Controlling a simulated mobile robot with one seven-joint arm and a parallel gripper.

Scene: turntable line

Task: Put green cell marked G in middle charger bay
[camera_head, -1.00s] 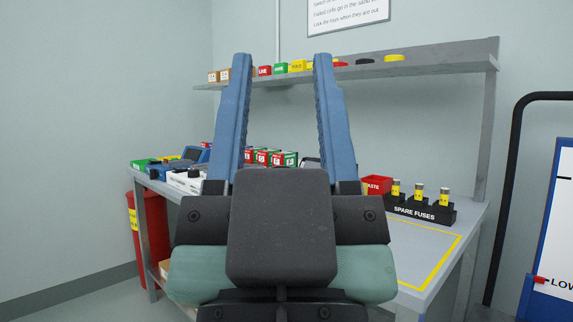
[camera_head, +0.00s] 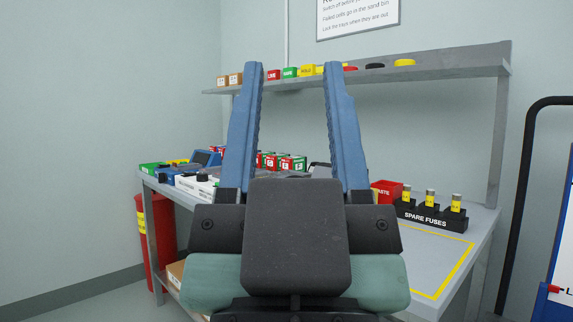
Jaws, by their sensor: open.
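My gripper (camera_head: 296,75) fills the middle of the head view, pointing up and away. Its two blue fingers stand wide apart with nothing between them. Several red, white and green cells (camera_head: 293,163) with marks on their faces stand in a group on the workbench (camera_head: 420,300), seen between and beside the fingers. Their marks are too small to read surely, so I cannot tell which is the cell marked G. The charger bays cannot be made out; my gripper hides the middle of the bench.
A black spare fuses holder (camera_head: 424,217) and a red waste bin (camera_head: 385,191) stand on the right. A yellow-outlined area (camera_head: 436,262) there is clear. A shelf (camera_head: 440,64) with small boxes runs behind. A red extinguisher (camera_head: 162,240) stands left; a black-framed stand (camera_head: 520,200) is right.

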